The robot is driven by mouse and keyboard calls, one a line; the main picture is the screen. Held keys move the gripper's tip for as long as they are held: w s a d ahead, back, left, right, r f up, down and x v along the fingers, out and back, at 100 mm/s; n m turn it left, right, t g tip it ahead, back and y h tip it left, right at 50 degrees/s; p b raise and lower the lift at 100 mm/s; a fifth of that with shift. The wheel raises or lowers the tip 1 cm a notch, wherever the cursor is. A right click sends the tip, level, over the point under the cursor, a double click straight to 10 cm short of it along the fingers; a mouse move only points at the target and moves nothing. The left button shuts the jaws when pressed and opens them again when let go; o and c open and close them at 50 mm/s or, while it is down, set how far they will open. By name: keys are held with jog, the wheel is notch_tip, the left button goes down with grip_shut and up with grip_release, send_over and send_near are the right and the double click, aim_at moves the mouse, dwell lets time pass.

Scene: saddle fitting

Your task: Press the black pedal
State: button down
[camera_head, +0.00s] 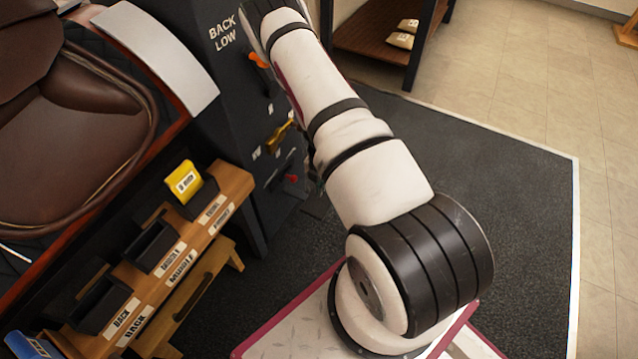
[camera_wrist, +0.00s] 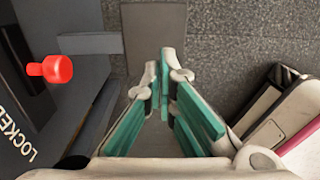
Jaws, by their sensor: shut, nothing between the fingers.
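In the wrist view, a flat dark grey plate (camera_wrist: 152,32) lies ahead of my fingertips over the speckled floor. It looks like the black pedal, but I cannot be sure. My gripper (camera_wrist: 160,78) has its teal-padded fingers brought together at the tips, with nothing between them. The tips overlap the near end of the plate in the picture; I cannot tell whether they touch it. In the head view my arm hides the gripper and I cannot make out the pedal.
A dark cabinet (camera_head: 227,80) carries an orange lever (camera_head: 259,61), a yellow handle (camera_head: 280,136) and a red knob (camera_head: 291,178). The red knob (camera_wrist: 50,69) is left of my fingers in the wrist view. A wooden bench (camera_head: 234,182) holds black holders. Dark mat (camera_head: 520,190) is clear at right.

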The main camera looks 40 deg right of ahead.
aim_at(320, 204)
notch_tip(320, 204, down, 7)
jog(key=b, duration=0.3)
jog(key=shift+f, duration=0.1)
notch_tip(320, 204, down, 7)
jog(key=b, duration=0.3)
jog(key=shift+s, duration=0.2)
jog(key=shift+f, duration=0.1)
